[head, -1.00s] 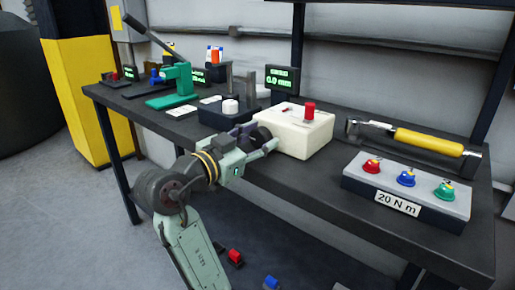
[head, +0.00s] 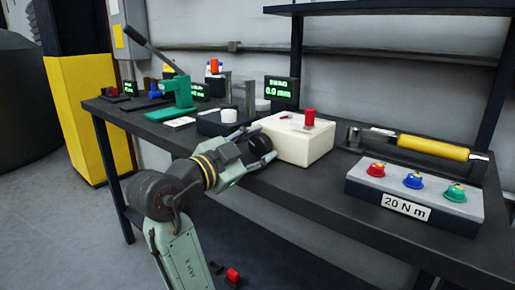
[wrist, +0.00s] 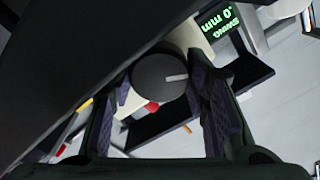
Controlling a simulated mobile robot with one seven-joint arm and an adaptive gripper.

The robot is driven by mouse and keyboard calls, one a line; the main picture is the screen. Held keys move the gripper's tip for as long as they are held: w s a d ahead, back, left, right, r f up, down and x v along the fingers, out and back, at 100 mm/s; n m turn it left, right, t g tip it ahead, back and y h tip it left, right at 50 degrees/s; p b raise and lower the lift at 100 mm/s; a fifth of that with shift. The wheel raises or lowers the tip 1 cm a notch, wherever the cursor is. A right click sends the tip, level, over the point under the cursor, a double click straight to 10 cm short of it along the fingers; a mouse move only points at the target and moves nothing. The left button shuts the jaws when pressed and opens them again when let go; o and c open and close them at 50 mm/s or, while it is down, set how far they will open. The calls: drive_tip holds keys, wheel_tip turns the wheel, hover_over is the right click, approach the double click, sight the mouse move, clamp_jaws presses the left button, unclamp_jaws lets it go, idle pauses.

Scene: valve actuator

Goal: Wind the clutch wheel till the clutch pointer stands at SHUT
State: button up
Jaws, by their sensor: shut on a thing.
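A cream box (head: 297,142) stands on the bench with a red peg (head: 309,117) and a small red pointer (head: 285,117) on top. The lettering by the pointer is too small to read. The dark round clutch wheel (wrist: 158,82) has a pale mark pointing right in the wrist view. My gripper (head: 261,148) is at the left side of the box, its two fingers on either side of the wheel and shut on it. The fingers mostly hide the wheel in the head view.
A display (head: 281,91) behind the box reads 0.0 mm. A yellow-handled wrench (head: 432,147) lies to the right, behind a 20 N m block (head: 414,194) with red, blue and green knobs. A green lever press (head: 178,97) stands to the left.

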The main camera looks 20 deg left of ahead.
drive_tip(key=o, duration=1.1)
drive_tip(key=shift+o, duration=0.2)
